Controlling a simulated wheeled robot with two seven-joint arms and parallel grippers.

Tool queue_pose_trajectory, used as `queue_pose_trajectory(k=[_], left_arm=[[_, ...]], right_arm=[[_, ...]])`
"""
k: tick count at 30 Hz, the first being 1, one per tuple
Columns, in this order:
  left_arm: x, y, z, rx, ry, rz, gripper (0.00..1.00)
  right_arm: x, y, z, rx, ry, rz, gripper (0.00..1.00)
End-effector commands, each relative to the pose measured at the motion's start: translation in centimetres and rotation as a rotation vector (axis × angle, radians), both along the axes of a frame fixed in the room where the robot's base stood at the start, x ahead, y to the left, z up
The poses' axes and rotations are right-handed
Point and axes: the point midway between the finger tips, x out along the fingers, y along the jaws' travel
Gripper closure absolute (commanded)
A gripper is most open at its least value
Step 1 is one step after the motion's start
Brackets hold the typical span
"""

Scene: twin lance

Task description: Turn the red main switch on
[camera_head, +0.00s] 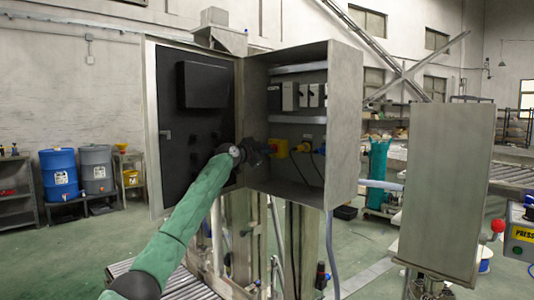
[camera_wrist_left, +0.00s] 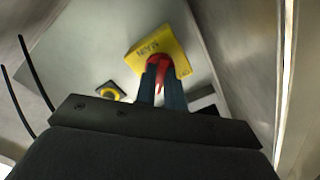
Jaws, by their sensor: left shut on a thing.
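The red main switch (camera_wrist_left: 162,68) sits on a yellow plate (camera_wrist_left: 146,46) with dark lettering inside the open grey cabinet (camera_head: 345,120). In the head view the yellow plate (camera_head: 278,147) shows just right of my left gripper (camera_head: 262,150). In the left wrist view the fingers of my left gripper (camera_wrist_left: 162,88) are closed around the red handle, one finger on each side. The fingers hide part of the handle. My right gripper is not in view.
The cabinet's dark door (camera_head: 195,125) stands open to the left of my arm. Inside are several breakers (camera_head: 303,95), a second yellow part (camera_head: 305,147) and black cables. A grey box (camera_head: 440,185) stands at the right. The cabinet's side walls are close to the gripper.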

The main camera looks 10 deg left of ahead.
Motion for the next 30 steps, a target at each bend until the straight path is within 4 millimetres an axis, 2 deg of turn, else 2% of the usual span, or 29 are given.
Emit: queue_pose_trajectory(k=[13, 14, 16, 17, 26, 30], left_arm=[[0.0, 0.0, -0.3, 0.009, -0.002, -0.001, 1.00], [0.0, 0.0, -0.3, 0.009, -0.002, -0.001, 0.83], [0.0, 0.0, -0.2, 0.008, -0.002, 0.000, 0.69], [0.0, 0.0, -0.2, 0.008, -0.002, 0.000, 0.67], [-0.1, 0.1, -0.1, 0.007, -0.004, 0.000, 0.67], [-1.0, 0.8, -0.1, 0.006, -0.005, 0.000, 0.67]], right_arm=[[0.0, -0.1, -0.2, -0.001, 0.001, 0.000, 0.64], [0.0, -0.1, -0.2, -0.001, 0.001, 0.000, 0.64], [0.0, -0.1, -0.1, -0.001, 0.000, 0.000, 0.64], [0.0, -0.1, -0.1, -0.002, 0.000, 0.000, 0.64], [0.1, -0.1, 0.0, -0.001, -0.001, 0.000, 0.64], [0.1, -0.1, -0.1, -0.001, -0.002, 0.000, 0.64]])
